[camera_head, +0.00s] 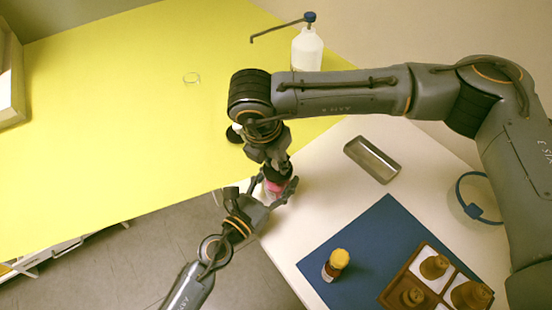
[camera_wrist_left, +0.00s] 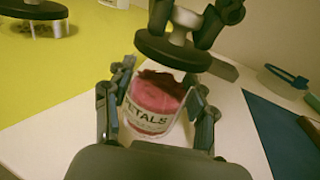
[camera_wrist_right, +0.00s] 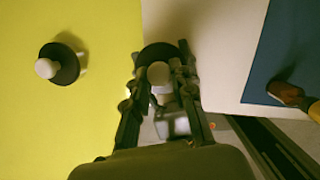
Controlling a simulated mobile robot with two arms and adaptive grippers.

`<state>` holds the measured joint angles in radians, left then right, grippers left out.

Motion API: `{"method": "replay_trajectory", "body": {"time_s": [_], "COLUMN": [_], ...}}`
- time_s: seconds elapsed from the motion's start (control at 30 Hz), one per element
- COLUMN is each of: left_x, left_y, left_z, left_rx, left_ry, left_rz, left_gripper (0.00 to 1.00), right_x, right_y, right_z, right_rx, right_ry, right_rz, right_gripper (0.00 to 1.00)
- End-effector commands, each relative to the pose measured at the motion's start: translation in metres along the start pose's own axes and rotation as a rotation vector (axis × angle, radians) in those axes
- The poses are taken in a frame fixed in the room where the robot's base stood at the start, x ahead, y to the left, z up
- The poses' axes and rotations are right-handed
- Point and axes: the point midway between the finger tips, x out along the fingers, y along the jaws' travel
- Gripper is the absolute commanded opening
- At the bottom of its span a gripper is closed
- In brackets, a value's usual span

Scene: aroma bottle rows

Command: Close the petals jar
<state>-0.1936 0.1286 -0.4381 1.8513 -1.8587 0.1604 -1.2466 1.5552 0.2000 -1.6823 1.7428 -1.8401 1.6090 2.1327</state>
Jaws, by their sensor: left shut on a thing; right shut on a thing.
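The petals jar (camera_wrist_left: 148,118) is clear, with a PETALS label and pink petals inside; its pink also shows in the head view (camera_head: 274,188). My left gripper (camera_head: 272,192) is shut around its sides; its fingers show on both sides in the left wrist view (camera_wrist_left: 158,105). My right gripper (camera_wrist_right: 160,82) is shut on the white knob (camera_wrist_right: 158,74) of a round black lid (camera_wrist_left: 172,50). In the left wrist view the lid is above the jar's far rim, seemingly apart from it. The arms hide much of both in the head view.
The white table holds a metal tray (camera_head: 372,160), blue mat (camera_head: 350,230), yellow-capped bottle (camera_head: 336,265) and wooden crate (camera_head: 423,251).

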Motion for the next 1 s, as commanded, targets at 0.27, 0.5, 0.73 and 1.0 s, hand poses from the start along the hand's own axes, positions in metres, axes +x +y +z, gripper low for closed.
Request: {"method": "replay_trajectory", "body": {"time_s": [0.27, 0.5, 0.73, 1.0], "left_x": [0.000, 0.000, 0.000, 0.000], "left_y": [0.000, 0.000, 0.000, 0.000], "left_z": [0.001, 0.001, 0.001, 0.001], "left_rx": [0.000, 0.000, 0.000, 0.000], "left_ry": [-0.001, -0.001, -0.001, -0.001], "left_rz": [0.000, 0.000, 0.000, 0.000], "left_gripper": [0.00, 0.00, 0.00, 0.00], "right_x": [0.005, 0.010, 0.012, 0.012], "right_y": [0.000, 0.000, 0.000, 0.000], "right_z": [-0.001, -0.003, -0.004, -0.004], "right_rx": [0.001, 0.001, 0.001, 0.001], "right_ry": [0.000, 0.001, 0.001, 0.001], "right_rz": [0.000, 0.000, 0.000, 0.000], "right_gripper": [0.00, 0.00, 0.42, 0.51]}}
